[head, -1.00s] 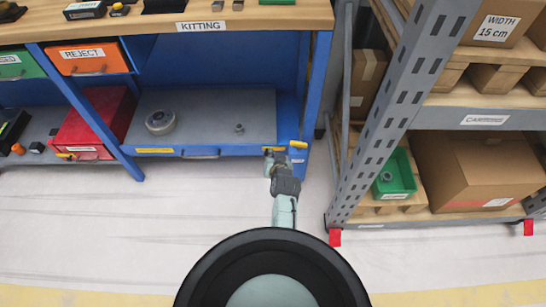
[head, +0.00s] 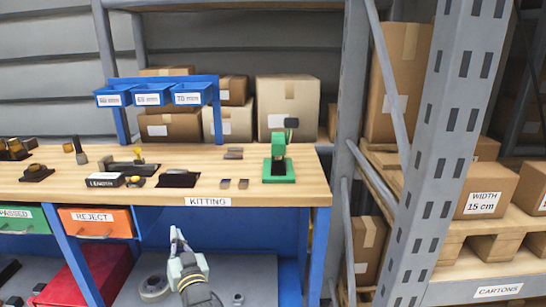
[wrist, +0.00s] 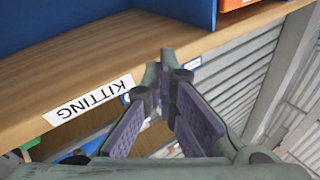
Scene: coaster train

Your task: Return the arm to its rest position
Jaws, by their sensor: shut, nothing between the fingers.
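My gripper (head: 175,234) is in the lower middle of the head view, raised in front of the blue kitting bench, just below its KITTING label (head: 206,202). In the wrist view its dark-padded fingers (wrist: 165,65) come together at the tips, shut with nothing between them. The wooden bench top (head: 225,183) is behind and above the gripper. The KITTING label also shows upside down in the wrist view (wrist: 87,102). Most of my arm is below the head picture.
A green fixture (head: 279,165) stands at the bench's right end, with several small dark items to its left. Blue bins (head: 153,95) stand above the bench. A grey metal rack (head: 440,130) with cartons stands to the right. The orange REJECT drawer (head: 95,222) is left of the gripper.

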